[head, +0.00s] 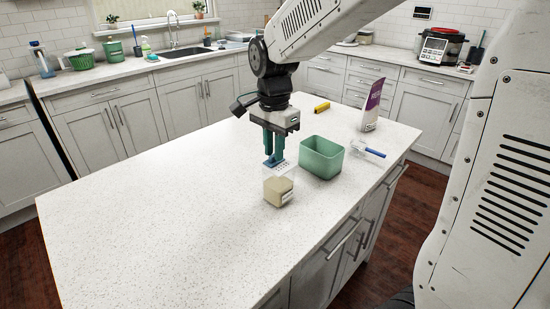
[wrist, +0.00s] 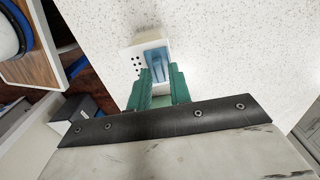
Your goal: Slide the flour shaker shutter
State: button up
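The flour shaker (head: 278,190) stands upright on the island counter, a clear box with pale flour inside and a white lid with small holes. Its blue shutter (head: 270,162) lies on the lid; in the wrist view the shutter (wrist: 153,57) covers one side of the lid, and several holes (wrist: 136,66) show bare beside it. My gripper (head: 272,156) points down over the lid with its green fingertips at the shutter. In the wrist view the fingers (wrist: 159,70) stand apart by a narrow gap with blue between them. Whether they touch or grip the shutter is not clear.
A green open bin (head: 321,158) stands close to the right of the shaker. Behind are a blue-handled tool (head: 368,150), a white and purple bag (head: 373,104) and a yellow object (head: 321,107). The counter's left and front are clear.

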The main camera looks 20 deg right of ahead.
aim_at(284, 167)
jog(key=shift+f, duration=0.4)
dwell(0.3)
jog(key=shift+r, duration=0.25)
jog(key=shift+c, duration=0.3)
jog(key=shift+c, duration=1.3)
jog(key=shift+s+d, duration=0.35)
jog(key=shift+s, duration=0.45)
jog(key=shift+s+d, duration=0.3)
jog(key=shift+s, duration=0.45)
jog(key=o, duration=0.4)
jog(key=shift+o, duration=0.2)
